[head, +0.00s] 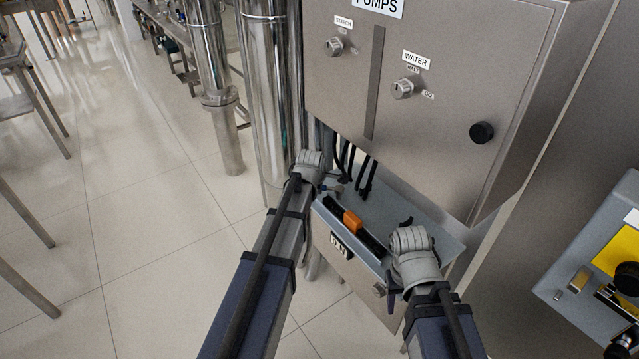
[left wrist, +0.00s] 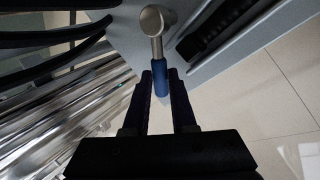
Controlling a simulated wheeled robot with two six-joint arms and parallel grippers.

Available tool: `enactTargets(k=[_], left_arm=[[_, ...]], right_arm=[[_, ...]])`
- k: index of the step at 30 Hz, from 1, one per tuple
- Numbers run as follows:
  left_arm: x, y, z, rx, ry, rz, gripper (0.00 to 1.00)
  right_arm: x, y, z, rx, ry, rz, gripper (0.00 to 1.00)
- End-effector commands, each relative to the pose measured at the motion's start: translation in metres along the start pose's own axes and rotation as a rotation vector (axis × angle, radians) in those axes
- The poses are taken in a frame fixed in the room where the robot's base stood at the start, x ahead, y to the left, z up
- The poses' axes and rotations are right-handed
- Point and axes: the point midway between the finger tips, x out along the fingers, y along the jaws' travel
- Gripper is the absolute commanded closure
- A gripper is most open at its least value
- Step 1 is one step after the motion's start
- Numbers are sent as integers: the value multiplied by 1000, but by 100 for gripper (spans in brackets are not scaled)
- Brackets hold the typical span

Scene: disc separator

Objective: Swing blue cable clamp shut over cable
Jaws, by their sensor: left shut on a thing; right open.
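The blue cable clamp (left wrist: 160,80) shows in the left wrist view as a blue sleeve on a bare metal rod with a round metal end. My left gripper (left wrist: 160,78) has its two dark fingers on either side of the blue sleeve, shut on it. In the head view my left wrist hides most of this spot, beside the black cables (head: 366,180) under the cabinet. The cables also show at the upper left of the left wrist view (left wrist: 60,42). Whether a cable lies inside the clamp cannot be told. My right gripper (head: 391,286) is open, low by the tray's front.
A grey tray (head: 440,232) under the steel pump cabinet (head: 440,110) carries a black strip with an orange block (head: 352,222). Shiny vertical pipes (head: 268,90) stand close to my left arm. A grey-blue panel box (head: 590,255) is at the right.

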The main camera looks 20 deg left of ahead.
Motion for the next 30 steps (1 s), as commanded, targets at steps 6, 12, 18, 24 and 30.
enactTargets(k=[6, 12, 18, 24, 30], left_arm=[[-3, -5, 2, -73, 50, 0, 100], [-4, -6, 2, -107, 72, -1, 100], [-5, -7, 2, -117, 77, -1, 100], [-4, -7, 2, -116, 77, -1, 100], [-4, -7, 2, -116, 76, -1, 61]], right_arm=[[0, 0, 0, 0, 0, 0, 50], [0, 0, 0, 0, 0, 0, 50], [0, 0, 0, 0, 0, 0, 50], [0, 0, 0, 0, 0, 0, 50], [0, 0, 0, 0, 0, 0, 50]])
